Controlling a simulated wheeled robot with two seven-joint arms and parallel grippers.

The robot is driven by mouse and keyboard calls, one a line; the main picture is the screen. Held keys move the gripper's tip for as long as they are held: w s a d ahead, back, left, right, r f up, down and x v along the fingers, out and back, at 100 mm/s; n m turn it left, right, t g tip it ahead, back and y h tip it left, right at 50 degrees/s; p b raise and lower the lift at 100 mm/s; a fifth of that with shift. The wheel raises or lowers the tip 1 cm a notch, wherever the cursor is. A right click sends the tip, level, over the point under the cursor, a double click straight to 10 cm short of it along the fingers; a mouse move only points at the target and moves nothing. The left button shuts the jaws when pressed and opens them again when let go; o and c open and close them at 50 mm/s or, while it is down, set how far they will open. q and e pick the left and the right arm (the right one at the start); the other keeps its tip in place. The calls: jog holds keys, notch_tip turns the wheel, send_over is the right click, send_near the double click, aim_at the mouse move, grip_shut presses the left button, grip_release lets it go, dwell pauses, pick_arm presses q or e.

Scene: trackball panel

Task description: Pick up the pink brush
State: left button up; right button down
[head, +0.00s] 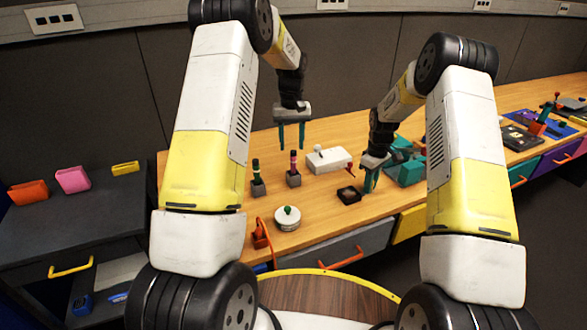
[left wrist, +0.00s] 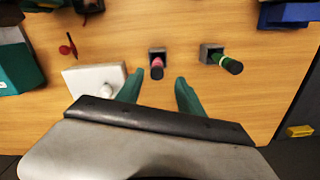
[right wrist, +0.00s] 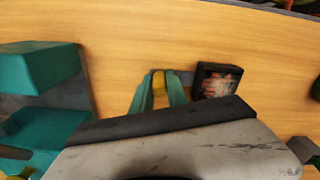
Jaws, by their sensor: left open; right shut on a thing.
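The pink brush (head: 293,165) stands upright in a small grey holder (head: 293,180) on the wooden table. My left gripper (head: 291,146) is open and empty above it. In the left wrist view, the pink brush (left wrist: 157,68) shows end-on, ahead of and between the two spread teal fingers (left wrist: 158,90). My right gripper (head: 370,183) is low over the table beside a small black tray (head: 348,194). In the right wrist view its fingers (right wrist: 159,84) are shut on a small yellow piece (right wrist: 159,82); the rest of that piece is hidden.
A green-banded brush (head: 256,170) stands in its own holder to the left. A white box with a knob (head: 328,159) lies behind right, with a teal block (head: 410,170) beyond. A round white pot with a green knob (head: 287,218) sits near the front edge.

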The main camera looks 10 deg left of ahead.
aim_at(293, 161)
pick_arm(q)
jog(key=f, duration=0.7)
jog(key=shift+w+d+f, duration=0.15)
jog(key=shift+d+f, duration=0.1)
jog(key=shift+f, duration=0.15)
grip_shut()
